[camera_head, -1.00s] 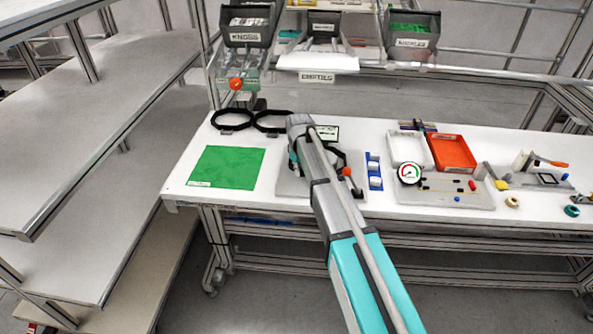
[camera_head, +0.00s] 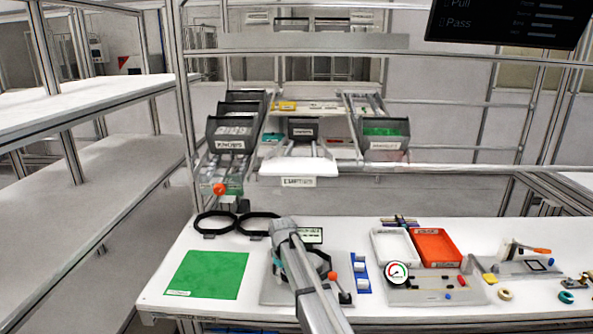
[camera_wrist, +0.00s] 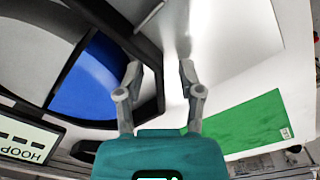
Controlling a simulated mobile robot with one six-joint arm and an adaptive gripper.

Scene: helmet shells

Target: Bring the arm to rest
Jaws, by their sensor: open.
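My arm (camera_head: 303,280) reaches from the bottom of the head view over the white bench, its far end above a grey plate beside the small dark-framed sign (camera_head: 309,236). A dark frame (camera_wrist: 148,60) with a blue area (camera_wrist: 88,82) inside lies just left of the fingers. I cannot tell whether the left finger touches it.
A green mat (camera_head: 207,274) lies left of the arm, with two black rings (camera_head: 215,224) behind. To the right are a blue rack (camera_head: 361,271), a gauge (camera_head: 397,273), a white tray (camera_head: 392,247) and a red tray (camera_head: 436,249). Bins (camera_head: 231,136) hang above.

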